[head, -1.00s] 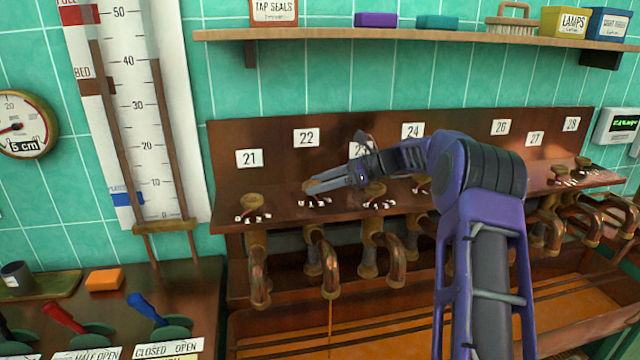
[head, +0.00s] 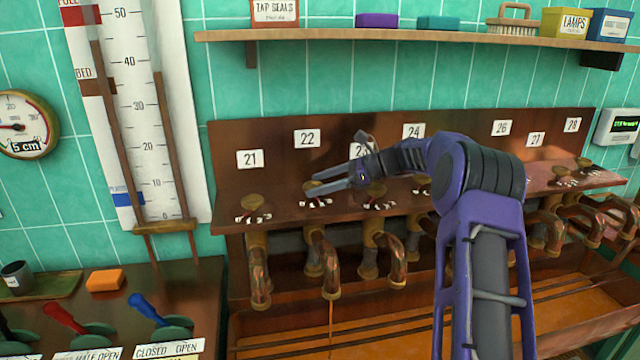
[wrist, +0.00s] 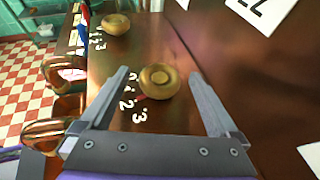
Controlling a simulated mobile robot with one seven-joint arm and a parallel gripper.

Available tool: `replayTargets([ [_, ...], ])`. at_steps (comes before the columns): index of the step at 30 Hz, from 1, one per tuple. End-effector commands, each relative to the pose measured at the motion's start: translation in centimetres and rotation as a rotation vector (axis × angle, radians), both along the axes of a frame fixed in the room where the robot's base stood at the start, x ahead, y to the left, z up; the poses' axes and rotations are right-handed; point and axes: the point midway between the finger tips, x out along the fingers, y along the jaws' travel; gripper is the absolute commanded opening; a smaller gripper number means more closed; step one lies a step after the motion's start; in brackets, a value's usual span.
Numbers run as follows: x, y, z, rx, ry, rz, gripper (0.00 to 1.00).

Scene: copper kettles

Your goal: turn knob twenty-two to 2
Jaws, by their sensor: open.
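Knob twenty-two (head: 313,186) is a round brass knob on the copper ledge, below the white "22" plate (head: 307,138). In the wrist view the knob (wrist: 158,81) sits between my fingers, with a gap on each side. White digits up to 3 curve beside it. A small red mark (wrist: 140,97) at its edge points roughly toward the 2 (wrist: 124,104). My gripper (head: 317,184) is open around the knob and holds nothing; its two fingers also show in the wrist view (wrist: 159,74).
Knob 21 (head: 253,202) stands to the left and another knob (head: 375,191) close to the right, under my gripper. Copper spouts hang below the ledge; a thin stream (head: 330,318) runs below one (head: 328,275). The upright back panel (head: 232,128) rises behind the knobs.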

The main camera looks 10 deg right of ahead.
Motion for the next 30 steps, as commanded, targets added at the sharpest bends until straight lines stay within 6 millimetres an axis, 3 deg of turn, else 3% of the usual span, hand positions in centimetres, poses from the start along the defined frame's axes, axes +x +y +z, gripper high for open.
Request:
replayTargets([
  [5,-0.5,-2.0,0.8,-0.002,-0.002,-0.004,0.96],
  [21,-4.3,-12.8,5.6,-0.001,-0.002,-0.002,0.96],
  [30,-5.1,-15.1,6.6,0.001,-0.001,0.0,0.96],
])
